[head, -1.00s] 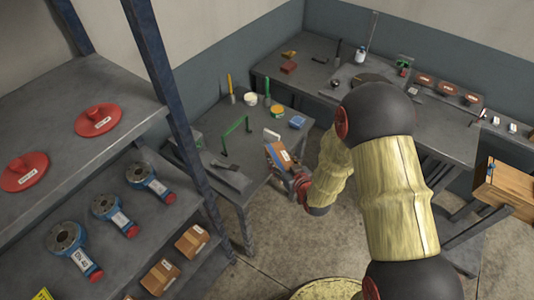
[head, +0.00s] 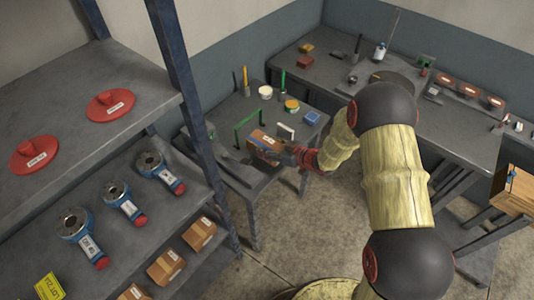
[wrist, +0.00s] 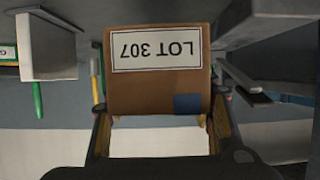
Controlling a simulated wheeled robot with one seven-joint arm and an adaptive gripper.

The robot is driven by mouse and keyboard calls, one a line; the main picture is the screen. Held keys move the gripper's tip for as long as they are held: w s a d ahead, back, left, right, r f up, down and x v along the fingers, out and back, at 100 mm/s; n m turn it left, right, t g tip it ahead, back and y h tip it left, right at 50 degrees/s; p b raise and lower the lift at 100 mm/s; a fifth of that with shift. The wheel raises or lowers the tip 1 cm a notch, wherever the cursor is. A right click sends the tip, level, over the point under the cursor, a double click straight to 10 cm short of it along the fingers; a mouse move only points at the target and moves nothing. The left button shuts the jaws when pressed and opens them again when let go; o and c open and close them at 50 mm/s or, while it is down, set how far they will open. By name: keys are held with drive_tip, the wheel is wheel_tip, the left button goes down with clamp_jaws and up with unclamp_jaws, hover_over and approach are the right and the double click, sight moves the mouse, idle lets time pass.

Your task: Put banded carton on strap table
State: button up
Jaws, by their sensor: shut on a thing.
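A brown carton (head: 262,141) with a white label is in my gripper (head: 284,153), over the front part of the small grey table (head: 228,112) that bears a green upright frame (head: 247,128). In the wrist view the carton (wrist: 155,85) fills the middle, its label reading LOT 307 upside down, with a dark blue patch at one corner. The gripper fingers are closed on its two sides. I cannot tell whether the carton's underside touches the tabletop.
A white upright piece (head: 285,131) stands beside the carton. A white tub (head: 265,92), a yellow-topped tub (head: 291,106) and a blue box (head: 312,118) stand behind. The shelf rack (head: 190,110) at left holds several cartons (head: 165,266) and blue-and-red tools. A long workbench (head: 450,130) runs right.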

wheel_tip(320, 180, down, 4)
drive_tip(key=shift+f+b, duration=0.15)
drive_tip(key=shift+b, duration=0.35)
drive_tip(key=o, duration=1.3)
